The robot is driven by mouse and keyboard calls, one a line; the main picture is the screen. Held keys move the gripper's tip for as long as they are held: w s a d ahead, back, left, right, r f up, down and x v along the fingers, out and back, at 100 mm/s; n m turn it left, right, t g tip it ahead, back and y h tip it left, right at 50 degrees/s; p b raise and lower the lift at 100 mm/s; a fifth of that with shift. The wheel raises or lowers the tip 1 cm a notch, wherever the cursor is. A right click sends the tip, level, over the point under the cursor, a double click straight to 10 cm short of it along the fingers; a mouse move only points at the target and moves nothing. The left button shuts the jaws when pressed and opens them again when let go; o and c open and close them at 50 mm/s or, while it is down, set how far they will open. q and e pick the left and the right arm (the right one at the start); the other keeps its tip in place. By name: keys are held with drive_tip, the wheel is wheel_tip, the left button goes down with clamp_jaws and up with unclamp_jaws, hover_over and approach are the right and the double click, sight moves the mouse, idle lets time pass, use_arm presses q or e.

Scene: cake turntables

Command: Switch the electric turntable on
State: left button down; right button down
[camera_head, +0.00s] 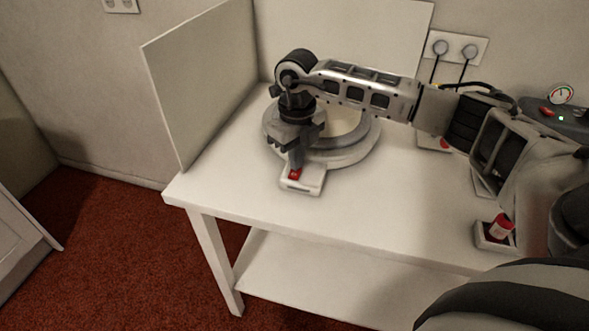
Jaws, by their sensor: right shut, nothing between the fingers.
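The electric turntable (350,157) stands on the white table near its left side, a round grey and white base with a pale top. A small white switch box (313,184) sticks out at its front and bears a red switch (295,174). My right gripper (296,168) is shut and empty, pointing down at the red switch. Its fingertips are at or just above the switch; I cannot tell if they touch. My right arm covers much of the turntable's back and top. My left gripper is out of view.
White panels stand behind and left of the table (400,215). A small tray (480,238) with a red-capped container (501,226) is at the front right. A wall outlet (455,48) holds two plugs.

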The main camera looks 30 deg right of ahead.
drive_tip(key=shift+r+p, duration=1)
drive_tip(key=shift+r, duration=0.4)
drive_tip(key=shift+r+p, duration=1.45)
drive_tip(key=shift+r, duration=0.6)
drive_tip(key=shift+f, duration=0.1)
